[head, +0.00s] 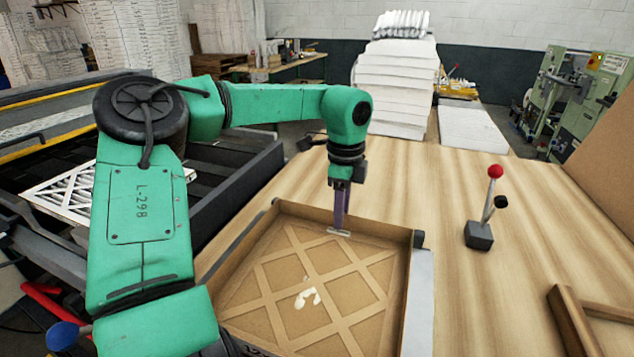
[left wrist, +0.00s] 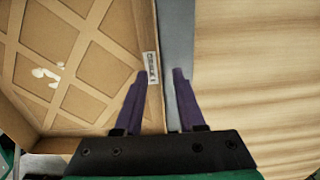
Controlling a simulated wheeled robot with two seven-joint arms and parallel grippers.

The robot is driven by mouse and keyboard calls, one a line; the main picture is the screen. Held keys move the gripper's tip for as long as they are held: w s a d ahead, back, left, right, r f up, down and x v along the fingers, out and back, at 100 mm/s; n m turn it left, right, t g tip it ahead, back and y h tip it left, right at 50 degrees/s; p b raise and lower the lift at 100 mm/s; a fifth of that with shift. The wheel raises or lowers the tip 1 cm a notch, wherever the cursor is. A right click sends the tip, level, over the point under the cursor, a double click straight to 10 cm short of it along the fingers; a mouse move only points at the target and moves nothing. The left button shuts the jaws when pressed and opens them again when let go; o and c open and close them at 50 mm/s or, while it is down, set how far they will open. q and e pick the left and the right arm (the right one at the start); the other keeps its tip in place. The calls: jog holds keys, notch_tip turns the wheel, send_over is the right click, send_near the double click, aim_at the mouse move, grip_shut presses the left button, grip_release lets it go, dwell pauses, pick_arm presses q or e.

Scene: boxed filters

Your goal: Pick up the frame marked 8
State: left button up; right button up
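A cardboard lattice frame (head: 265,280) with a pale blotch near its middle lies in a shallow open box (head: 408,285) on the wooden table. It also shows in the left wrist view (left wrist: 85,45). A small printed label (left wrist: 151,67) sits at its edge; I cannot read an 8 on it. My left gripper (head: 339,230) points down at the box's far side, close to the label. In the left wrist view the purple fingers (left wrist: 160,76) are apart, one by the label, the other over a grey strip (left wrist: 176,40). No clear contact shows. My right gripper is not in view.
A lever with a red knob (head: 495,171) stands on the table (head: 510,260) to the right. A wooden frame piece (head: 575,320) lies at the lower right. A dark bin (head: 235,185) with a white lattice panel (head: 68,193) is at left. Bare table lies between box and lever.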

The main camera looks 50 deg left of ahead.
pick_arm(q)
jog(key=shift+f, duration=0.4)
grip_shut()
dwell(1.1)
